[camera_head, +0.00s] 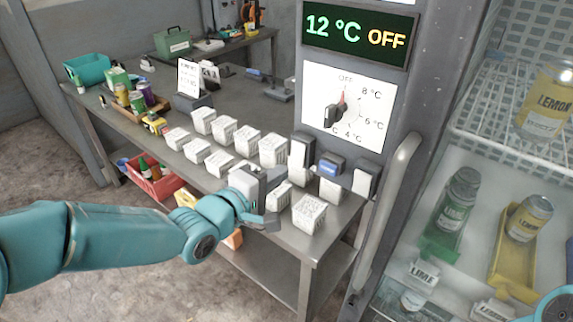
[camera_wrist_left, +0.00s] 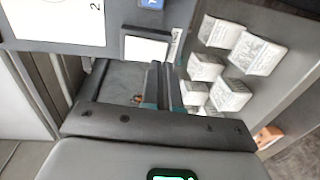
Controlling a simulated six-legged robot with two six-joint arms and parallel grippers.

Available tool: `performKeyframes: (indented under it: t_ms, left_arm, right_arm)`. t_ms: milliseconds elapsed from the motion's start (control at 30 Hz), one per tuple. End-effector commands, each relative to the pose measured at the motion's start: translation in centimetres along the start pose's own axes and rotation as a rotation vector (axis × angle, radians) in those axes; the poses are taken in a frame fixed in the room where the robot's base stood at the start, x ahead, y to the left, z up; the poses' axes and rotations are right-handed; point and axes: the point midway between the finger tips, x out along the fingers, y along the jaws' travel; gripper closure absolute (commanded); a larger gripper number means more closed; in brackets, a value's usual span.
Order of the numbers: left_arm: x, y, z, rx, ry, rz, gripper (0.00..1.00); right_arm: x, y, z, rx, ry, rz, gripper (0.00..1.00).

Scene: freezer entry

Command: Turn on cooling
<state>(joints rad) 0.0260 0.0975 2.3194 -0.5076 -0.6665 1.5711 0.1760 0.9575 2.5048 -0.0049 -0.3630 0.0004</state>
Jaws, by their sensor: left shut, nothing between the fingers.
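The display (camera_head: 357,32) on the grey post reads 12 °C in green and OFF in amber. Below it a white dial plate (camera_head: 372,112) carries a dark knob (camera_head: 334,114) with a red mark near OFF at the top; 8, 6 and 4 °C are printed around it. Under the plate are a blue button (camera_head: 329,168) and two white-faced switches, left (camera_head: 300,152) and right (camera_head: 364,181). My left gripper (camera_head: 270,205) is shut and empty, below and left of these controls, over the white cartons. In the left wrist view its fingers (camera_wrist_left: 163,88) are together near a white-faced switch (camera_wrist_left: 146,47).
White cartons (camera_head: 309,213) stand in rows on the metal table (camera_head: 330,228), close around my gripper. A vertical door handle (camera_head: 388,205) runs right of the controls. The open freezer to the right holds jars (camera_head: 456,200) and a yellow tray (camera_head: 503,252). A red crate (camera_head: 170,188) sits low at left.

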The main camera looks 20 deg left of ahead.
Motion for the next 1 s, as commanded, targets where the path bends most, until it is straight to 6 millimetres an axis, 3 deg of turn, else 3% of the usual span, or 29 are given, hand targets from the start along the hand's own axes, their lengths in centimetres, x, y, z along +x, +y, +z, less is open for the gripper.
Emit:
performKeyframes:
  t_ms: [100,300,667,867,1000]
  left_arm:
    - [1.9,0.1,0.1,-0.001,-0.002,-0.003,1.00]
    - [3.3,0.1,0.0,0.000,0.000,-0.001,1.00]
    - [3.5,0.0,0.0,0.000,0.000,0.000,1.00]
    - [4.1,-1.1,0.0,0.002,0.000,0.047,1.00]
    - [4.0,-0.1,0.0,0.001,0.000,0.050,1.00]
  right_arm:
    - [-0.9,-0.3,0.0,0.000,0.000,0.000,0.00]
    - [-1.3,-0.5,0.0,0.000,0.000,0.000,0.00]
    - [-1.2,-0.4,0.0,0.000,0.000,0.000,0.00]
    - [1.7,0.6,-0.1,0.000,0.000,0.000,0.00]
    - [0.8,0.3,0.0,0.000,0.000,0.000,0.00]
